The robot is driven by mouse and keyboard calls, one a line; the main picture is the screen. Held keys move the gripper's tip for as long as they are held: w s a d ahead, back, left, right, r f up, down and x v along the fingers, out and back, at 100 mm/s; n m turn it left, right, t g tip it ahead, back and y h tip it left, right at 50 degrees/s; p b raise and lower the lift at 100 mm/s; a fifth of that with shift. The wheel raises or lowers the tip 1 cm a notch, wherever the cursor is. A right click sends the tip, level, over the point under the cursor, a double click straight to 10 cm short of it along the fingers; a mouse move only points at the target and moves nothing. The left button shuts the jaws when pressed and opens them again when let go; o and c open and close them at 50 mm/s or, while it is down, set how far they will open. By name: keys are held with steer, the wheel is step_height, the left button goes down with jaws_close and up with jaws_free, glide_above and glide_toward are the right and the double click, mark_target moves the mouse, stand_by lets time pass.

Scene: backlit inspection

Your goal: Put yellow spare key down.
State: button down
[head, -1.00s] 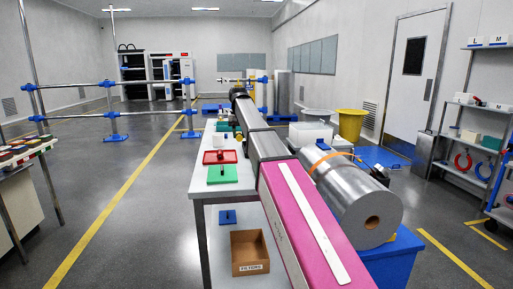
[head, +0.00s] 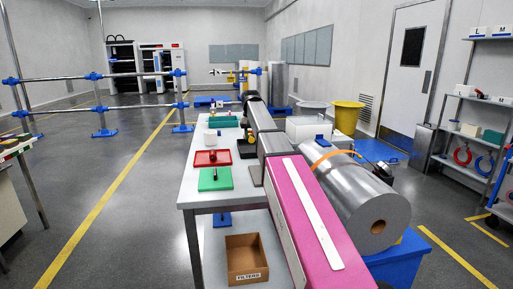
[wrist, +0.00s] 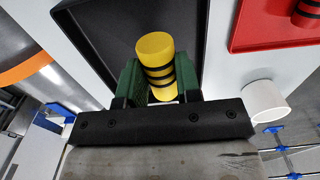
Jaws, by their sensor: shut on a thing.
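The yellow spare key (wrist: 155,47) is a yellow cylinder with black bands. My gripper (wrist: 159,82) is shut on it, with a green finger on each side. In the wrist view the key shows against the black tray (wrist: 98,22); I cannot tell whether it touches the tray. In the head view the black tray (head: 246,152) lies on the white table (head: 193,192), and the key (head: 250,137) is a small yellow spot at its far side. My gripper is too small and partly hidden there to make out clearly.
A red tray (head: 204,161) holding a red item lies left of the black tray. A green tray (head: 205,184) is nearer. A white cup (wrist: 267,97) stands beyond the red tray. A large grey roll (head: 355,200) with an orange band lies right of my arm.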

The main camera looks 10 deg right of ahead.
steer(key=d, duration=0.1)
steer(key=d+f, duration=0.1)
steer(key=shift+d+f, duration=0.3)
steer(key=shift+d, duration=0.1)
steer(key=shift+f, duration=2.05)
steer(key=shift+f, duration=0.1)
steer(key=c, duration=0.8)
jaws_free()
step_height(320, 180, up, 12)
